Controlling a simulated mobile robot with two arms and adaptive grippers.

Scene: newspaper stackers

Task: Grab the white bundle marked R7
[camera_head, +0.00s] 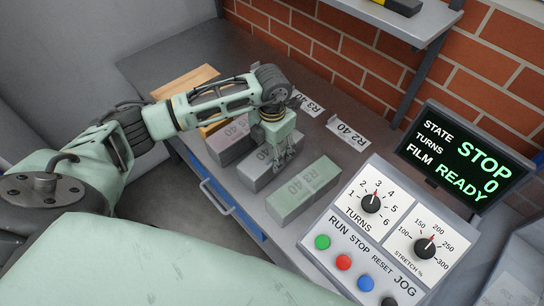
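My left gripper (284,160) comes in from the left and points down at a pale grey bundle (257,177), the middle one of a row on the table. The fingers are at its upper right part and cover much of its top, so its mark cannot be read. I cannot tell if they touch it or how far they are open. A pinkish-grey bundle (228,147) lies to the left, marked with a 40. A grey-green bundle (303,190) lies to the right; its mark looks like R2 40. No R7 mark is readable. My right gripper is not in view.
Table labels R3 40 (309,104) and R2 40 (349,133) lie behind the row. A wooden block (185,82) is at the back left. A control panel (390,235) and a screen (463,155) reading STOP, 0, READY stand right. A shelf (412,22) overhangs the back.

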